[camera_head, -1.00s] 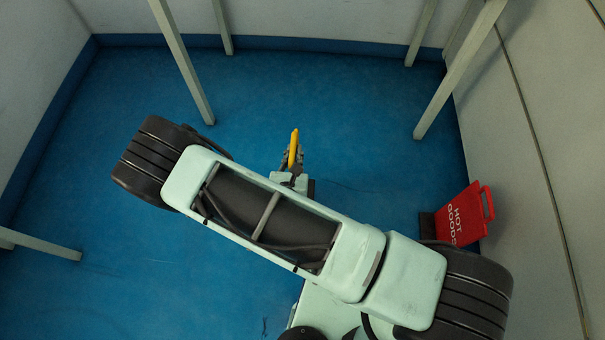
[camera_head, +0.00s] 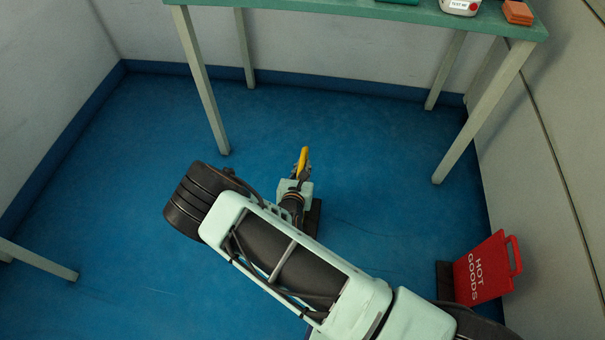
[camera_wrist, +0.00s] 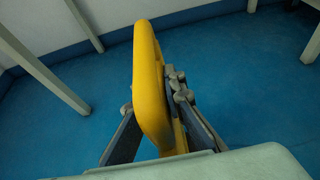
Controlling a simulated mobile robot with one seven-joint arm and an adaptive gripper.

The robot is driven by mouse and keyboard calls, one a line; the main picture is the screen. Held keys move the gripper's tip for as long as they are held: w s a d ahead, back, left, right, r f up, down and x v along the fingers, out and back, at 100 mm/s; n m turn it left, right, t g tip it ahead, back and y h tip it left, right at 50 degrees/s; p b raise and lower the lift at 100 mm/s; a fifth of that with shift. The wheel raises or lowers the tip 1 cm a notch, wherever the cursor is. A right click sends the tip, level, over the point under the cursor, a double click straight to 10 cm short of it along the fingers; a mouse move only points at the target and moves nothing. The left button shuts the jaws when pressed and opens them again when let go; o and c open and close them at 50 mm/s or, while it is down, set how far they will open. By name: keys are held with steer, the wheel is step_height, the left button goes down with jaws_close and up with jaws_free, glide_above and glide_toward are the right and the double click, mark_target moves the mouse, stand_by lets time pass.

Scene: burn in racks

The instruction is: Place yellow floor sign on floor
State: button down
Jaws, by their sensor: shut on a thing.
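The yellow floor sign (camera_wrist: 148,85) is in my gripper, seen nearly edge-on in the wrist view. In the head view only a small yellow upper part of the sign (camera_head: 303,156) shows past my wrist. My gripper (camera_head: 301,172) is shut on the sign, with one finger on each side of it in the wrist view (camera_wrist: 155,120). The sign's lower part is hidden by my gripper and wrist. The blue floor (camera_head: 370,150) lies below. I cannot tell whether the sign touches it.
A green-topped table (camera_head: 330,14) on pale legs stands at the back, with a white device (camera_head: 460,7) and orange blocks (camera_head: 518,12) on it. A red "HOT GOODS" sign (camera_head: 484,272) stands by the right wall. The floor between the table legs is clear.

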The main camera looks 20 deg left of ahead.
steer(key=shift+w+a+f+b, duration=0.15)
steer(key=shift+f+b, duration=0.1)
steer(key=shift+f, duration=0.4)
steer(key=shift+w+a+f+b, duration=0.1)
steer(key=shift+w+f+b, duration=0.15)
steer(key=shift+f, duration=0.35)
steer(key=shift+w+a+f+b, duration=0.1)
steer(key=shift+f+b, duration=0.2)
steer(key=shift+f, duration=0.35)
steer(key=shift+d+f, duration=0.1)
steer(key=c, duration=2)
jaws_free()
steer(key=shift+s+f, duration=0.1)
